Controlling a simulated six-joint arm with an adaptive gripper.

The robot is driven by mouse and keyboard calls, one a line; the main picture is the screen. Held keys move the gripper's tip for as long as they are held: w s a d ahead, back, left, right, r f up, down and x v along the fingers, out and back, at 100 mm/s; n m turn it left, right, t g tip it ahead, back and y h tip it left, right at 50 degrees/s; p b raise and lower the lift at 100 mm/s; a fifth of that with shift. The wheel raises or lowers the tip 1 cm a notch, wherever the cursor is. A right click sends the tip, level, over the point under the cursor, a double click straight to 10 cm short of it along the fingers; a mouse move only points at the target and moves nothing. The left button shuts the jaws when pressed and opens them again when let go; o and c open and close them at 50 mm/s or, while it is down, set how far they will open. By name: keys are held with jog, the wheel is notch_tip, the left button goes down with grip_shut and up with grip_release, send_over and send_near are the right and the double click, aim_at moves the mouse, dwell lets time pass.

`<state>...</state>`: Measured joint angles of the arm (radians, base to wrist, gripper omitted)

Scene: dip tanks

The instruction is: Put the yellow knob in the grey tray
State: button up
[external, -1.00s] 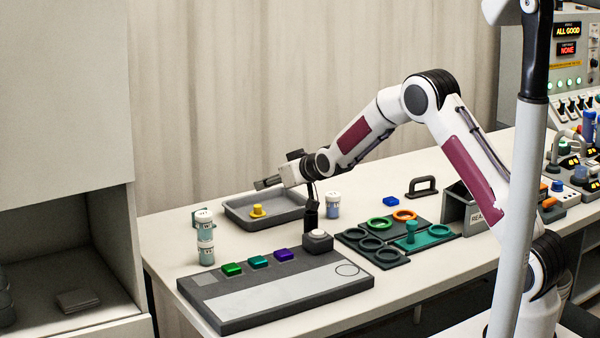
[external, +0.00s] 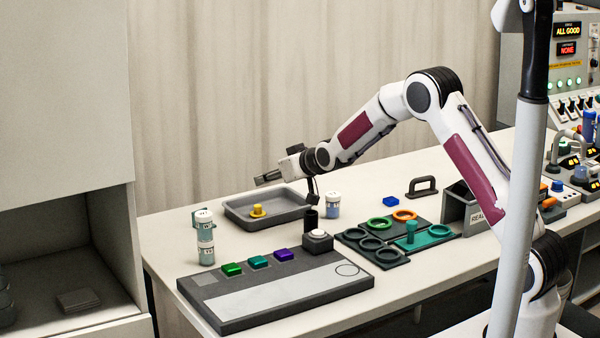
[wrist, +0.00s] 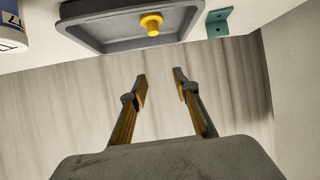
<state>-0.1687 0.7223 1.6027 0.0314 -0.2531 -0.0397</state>
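The yellow knob (external: 257,210) stands inside the grey tray (external: 285,223), towards its left end. In the wrist view the knob (wrist: 152,23) also shows resting on the floor of the grey tray (wrist: 87,39). My gripper (external: 262,180) is above the tray and apart from the knob. In the wrist view my gripper (wrist: 160,82) has its two fingers spread with nothing between them.
White-capped jars (external: 205,238) are stacked left of the tray, and another jar (external: 333,205) stands at its right. A teal bracket (wrist: 220,22) is beside the tray. A panel with coloured buttons (external: 270,290) lies in front. A black cylinder (external: 311,221) stands near the tray.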

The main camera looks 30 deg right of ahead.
jog(key=s+d+r+g, duration=0.1)
jog(key=s+d+r, duration=0.2)
jog(key=s+r, duration=0.35)
jog(key=s+d+r+m+g+h, duration=0.1)
jog(key=s+d+r, duration=0.2)
jog(key=s, duration=0.7)
jog(key=s+d+r+g, duration=0.1)
jog(key=s+d+r, duration=0.1)
jog(key=s+r, duration=0.45)
jog(key=s+d+f+g, duration=0.1)
jog(key=s+d+f, duration=0.1)
jog(key=s, duration=1.4)
jog(key=s+d+f+m+g+h, duration=0.1)
jog(key=s+d+f+g, duration=0.1)
jog(key=s, duration=1.5)
jog(key=shift+d+f, duration=0.15)
jog(key=shift+d, duration=0.4)
